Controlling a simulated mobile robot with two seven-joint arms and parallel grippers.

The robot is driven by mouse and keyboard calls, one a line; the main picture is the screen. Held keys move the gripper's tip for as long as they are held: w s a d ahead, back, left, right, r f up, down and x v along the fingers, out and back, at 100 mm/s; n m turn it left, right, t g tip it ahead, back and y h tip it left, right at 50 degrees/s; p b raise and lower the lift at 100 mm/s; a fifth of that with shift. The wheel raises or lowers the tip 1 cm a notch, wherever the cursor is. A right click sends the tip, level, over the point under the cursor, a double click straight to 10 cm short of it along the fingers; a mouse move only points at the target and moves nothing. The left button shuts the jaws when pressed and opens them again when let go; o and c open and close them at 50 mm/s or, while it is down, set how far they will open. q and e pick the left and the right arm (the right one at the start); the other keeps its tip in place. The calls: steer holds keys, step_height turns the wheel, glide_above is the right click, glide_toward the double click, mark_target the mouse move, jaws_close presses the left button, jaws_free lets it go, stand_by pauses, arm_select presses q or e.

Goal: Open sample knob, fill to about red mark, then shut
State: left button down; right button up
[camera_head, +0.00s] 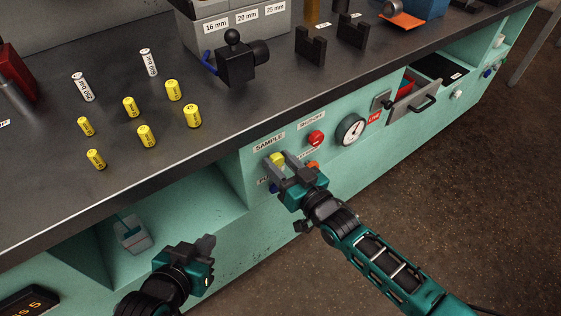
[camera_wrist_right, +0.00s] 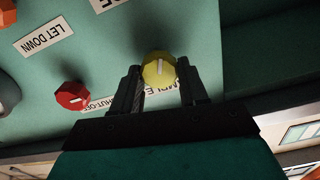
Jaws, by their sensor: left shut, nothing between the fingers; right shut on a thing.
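The yellow sample knob (camera_head: 277,158) is on the teal front panel, just below the SAMPLE label (camera_head: 269,144). My right gripper (camera_head: 281,164) has its fingers on either side of the knob and is shut on it. In the right wrist view the knob (camera_wrist_right: 158,69) sits between the two dark fingertips, its white pointer line nearly upright in the picture. A round white gauge (camera_head: 351,129) is to the right; its needle and any red mark are too small to read. My left gripper (camera_head: 207,244) is shut and empty in front of the panel's lower left.
A red SHUT-OFF knob (camera_head: 316,138) and an orange knob (camera_head: 313,165) are close to the right gripper. A blue knob (camera_head: 273,188) is partly hidden. A drawer (camera_head: 413,104) stands open further right. Yellow cylinders (camera_head: 146,135) stand on the dark worktop.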

steer(key=o, duration=1.1)
steer(key=shift+c, duration=0.2)
arm_select(q)
steer(key=shift+s+a+r+p, duration=0.2)
steer(key=shift+r+p, duration=0.45)
steer(key=shift+p, duration=0.55)
arm_select(e)
steer(key=v, duration=1.3)
arm_select(q)
steer(key=shift+r, duration=0.1)
